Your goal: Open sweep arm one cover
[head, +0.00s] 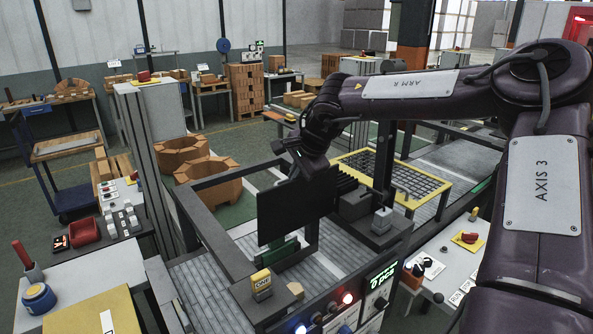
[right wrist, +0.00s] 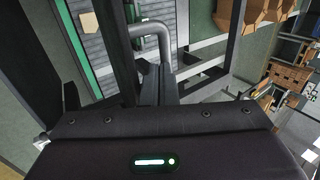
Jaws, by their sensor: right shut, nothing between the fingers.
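A flat dark panel (head: 297,207), which looks like the cover, stands upright over the machine frame in the head view. My right gripper (head: 302,165) is at the panel's upper edge, and its fingertips are hard to make out there. In the right wrist view, my right gripper (right wrist: 158,82) is shut and empty. A grey bent bar like a handle (right wrist: 150,32) is just beyond the fingers. I cannot tell whether they touch. My left gripper is not in view.
The machine's dark frame (head: 212,237) surrounds the grey slatted bed. A control panel (head: 375,290) with lit buttons is at the front. A yellow-rimmed grid (head: 395,176) lies right of the panel. Brown brick rings (head: 207,178) stand behind left.

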